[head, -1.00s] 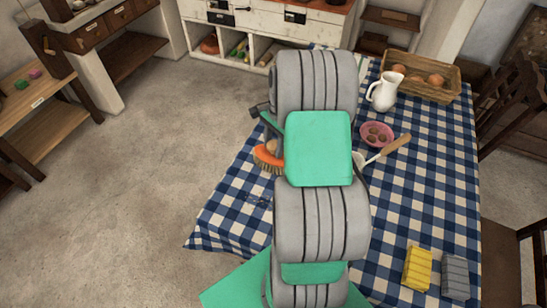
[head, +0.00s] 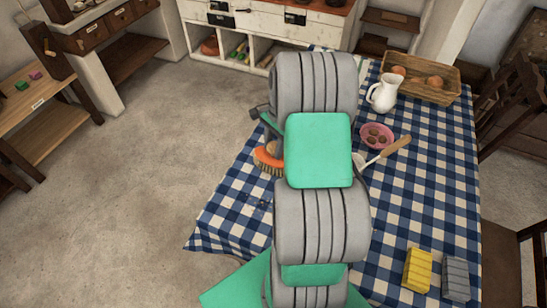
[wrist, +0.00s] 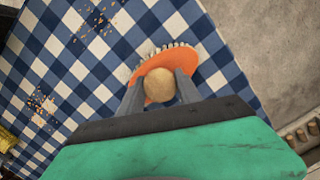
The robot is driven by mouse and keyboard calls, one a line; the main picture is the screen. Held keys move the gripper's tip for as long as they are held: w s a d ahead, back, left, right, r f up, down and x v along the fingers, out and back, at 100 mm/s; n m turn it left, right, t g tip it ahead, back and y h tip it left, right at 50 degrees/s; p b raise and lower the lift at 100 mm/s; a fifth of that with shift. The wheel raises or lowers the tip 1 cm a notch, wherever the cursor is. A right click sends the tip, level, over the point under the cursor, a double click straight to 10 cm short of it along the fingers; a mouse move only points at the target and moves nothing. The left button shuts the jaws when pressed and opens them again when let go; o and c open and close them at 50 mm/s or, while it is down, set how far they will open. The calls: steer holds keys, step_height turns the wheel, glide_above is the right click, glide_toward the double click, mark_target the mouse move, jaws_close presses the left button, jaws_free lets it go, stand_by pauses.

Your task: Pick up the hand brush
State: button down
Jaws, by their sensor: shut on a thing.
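The hand brush (head: 266,162) has an orange body, pale bristles and a round wooden knob. In the head view it shows at the left edge of the blue-checked table, partly hidden behind my arm. In the wrist view the brush (wrist: 205,69) lies across the middle, its bristles facing the top. My gripper (wrist: 160,78) is shut on the knob, one finger on each side. I cannot tell whether the brush touches the cloth or is just above it.
On the checked tablecloth (head: 440,165) stand a white jug (head: 383,93), an egg basket (head: 445,92), a pink bowl (head: 368,142), a wooden-handled utensil (head: 396,146), and yellow (head: 417,270) and grey (head: 455,278) blocks. Crumbs (wrist: 42,105) lie beside the brush. Floor at left is clear.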

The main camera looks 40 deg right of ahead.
steer(key=shift+r, duration=0.1)
steer(key=shift+w+r, duration=0.1)
steer(key=shift+r, duration=0.25)
step_height(320, 180, up, 2)
steer(key=shift+r, duration=0.25)
steer(key=s+r+b, duration=0.2)
steer(key=s+r, duration=0.7)
steer(key=s, duration=0.5)
steer(key=shift+a+r, duration=0.3)
